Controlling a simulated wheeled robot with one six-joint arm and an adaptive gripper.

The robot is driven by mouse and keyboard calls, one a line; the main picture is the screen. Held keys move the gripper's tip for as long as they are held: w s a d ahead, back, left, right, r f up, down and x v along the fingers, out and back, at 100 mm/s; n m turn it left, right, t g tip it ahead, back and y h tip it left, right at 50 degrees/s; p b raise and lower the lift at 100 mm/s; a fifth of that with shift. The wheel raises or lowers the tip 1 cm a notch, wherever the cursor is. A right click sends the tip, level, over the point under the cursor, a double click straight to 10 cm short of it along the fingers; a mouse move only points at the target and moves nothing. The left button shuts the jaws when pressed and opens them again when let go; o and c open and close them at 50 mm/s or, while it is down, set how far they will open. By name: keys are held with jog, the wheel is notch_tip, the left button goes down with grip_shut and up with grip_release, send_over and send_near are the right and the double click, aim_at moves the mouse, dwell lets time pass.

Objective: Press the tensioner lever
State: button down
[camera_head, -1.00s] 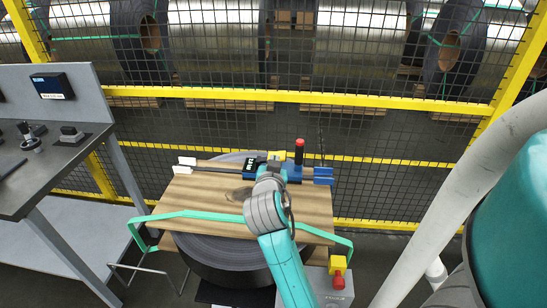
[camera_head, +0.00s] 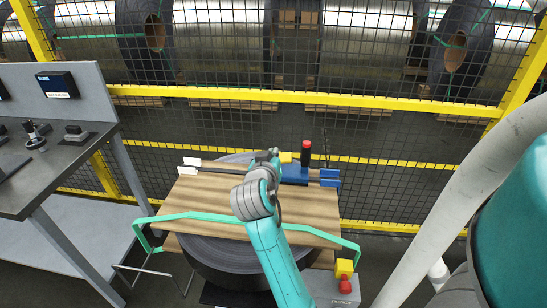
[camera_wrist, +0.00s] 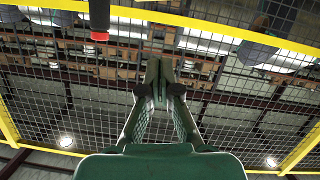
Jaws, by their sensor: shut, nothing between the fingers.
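The tensioner (camera_head: 295,173) is a blue tool at the far side of the wooden board, set on a dark strip. Its lever (camera_head: 306,155) is a black upright post with a red tip. The lever also shows in the wrist view (camera_wrist: 99,17), at the top left, with its red end pointing down in that picture. My gripper (camera_head: 273,155) is just left of the lever in the head view and covers part of the tensioner. In the wrist view my gripper (camera_wrist: 160,68) has its fingers together and empty, apart from the lever.
The wooden board (camera_head: 210,203) lies on a dark coil (camera_head: 225,262) with green straps. A yellow-framed mesh fence (camera_head: 380,165) stands close behind. A grey bench (camera_head: 50,165) is at the left. A box with a red button (camera_head: 345,285) is at the front right.

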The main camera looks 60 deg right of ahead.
send_over(283, 160)
jog(key=w, duration=0.2)
jog(key=shift+s+a+f, duration=0.1)
jog(key=shift+a+f, duration=0.1)
jog(key=shift+f, duration=0.75)
jog(key=f, duration=0.2)
jog(key=shift+s+a+f, duration=0.1)
jog(key=shift+s+f, duration=0.3)
jog(key=shift+f, duration=0.5)
jog(key=shift+s+f+m, duration=0.3)
jog(key=shift+f+m, duration=0.05)
jog(key=shift+m, duration=0.05)
jog(key=shift+s+d+f+m+t, duration=0.15)
jog(key=shift+f+m+t, duration=0.15)
jog(key=shift+m, duration=0.2)
jog(key=shift+s+d+f+m+t, duration=0.2)
jog(key=shift+f+m, duration=0.15)
jog(key=shift+m, duration=0.15)
jog(key=shift+f+m+t, duration=0.4)
jog(key=shift+m, duration=0.6)
jog(key=shift+y, duration=0.3)
